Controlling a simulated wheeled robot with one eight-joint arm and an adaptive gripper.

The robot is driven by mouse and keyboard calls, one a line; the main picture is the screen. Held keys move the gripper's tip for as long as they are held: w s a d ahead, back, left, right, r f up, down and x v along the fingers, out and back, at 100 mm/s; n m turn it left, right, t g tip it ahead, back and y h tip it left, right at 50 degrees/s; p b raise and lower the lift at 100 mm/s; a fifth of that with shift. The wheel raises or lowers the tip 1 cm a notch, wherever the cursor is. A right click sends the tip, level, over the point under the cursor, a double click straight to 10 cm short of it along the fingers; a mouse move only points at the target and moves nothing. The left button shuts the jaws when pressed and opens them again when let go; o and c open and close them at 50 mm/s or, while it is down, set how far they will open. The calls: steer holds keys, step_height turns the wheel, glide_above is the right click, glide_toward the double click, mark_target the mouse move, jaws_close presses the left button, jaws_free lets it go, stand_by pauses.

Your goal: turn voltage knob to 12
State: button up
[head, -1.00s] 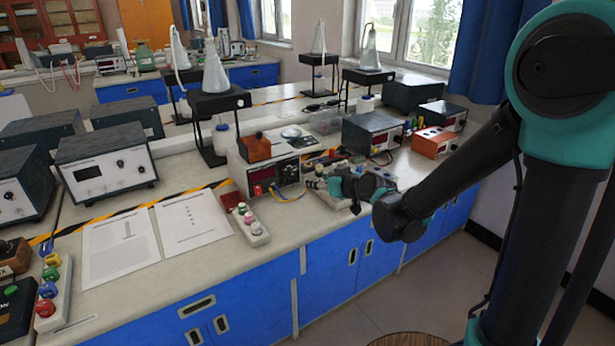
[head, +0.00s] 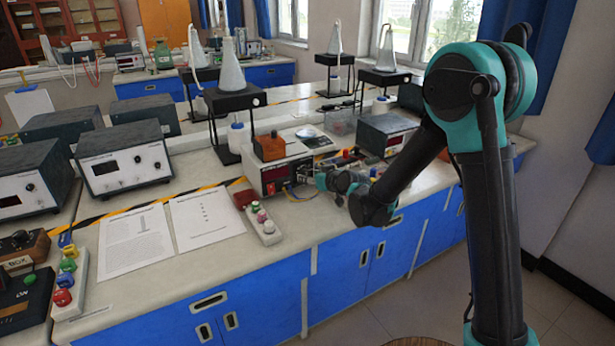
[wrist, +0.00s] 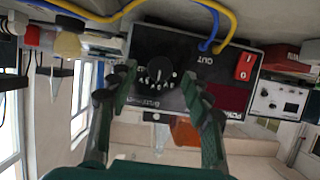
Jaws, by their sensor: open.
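The power supply shows in the wrist view, upside down, with a black front panel (wrist: 183,42). Its round black knob (wrist: 157,72) has white scale marks around it; the setting is too small to read. My gripper (wrist: 160,88) is open, with one finger on each side of the knob in the picture. I cannot tell whether the fingers touch it. In the head view the power supply (head: 276,179) stands on the bench with a dark red display, and my gripper (head: 316,180) is at its right front, partly hiding the panel.
A red switch (wrist: 245,67) and a dark red display (wrist: 228,97) share the panel. Blue and yellow cables (wrist: 228,22) plug into it. An orange box (head: 271,146) sits on top. A power strip (head: 263,224) and paper sheets (head: 206,218) lie to the left.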

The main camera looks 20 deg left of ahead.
mark_target(305, 174)
steer(key=shift+x, duration=1.35)
jaws_close()
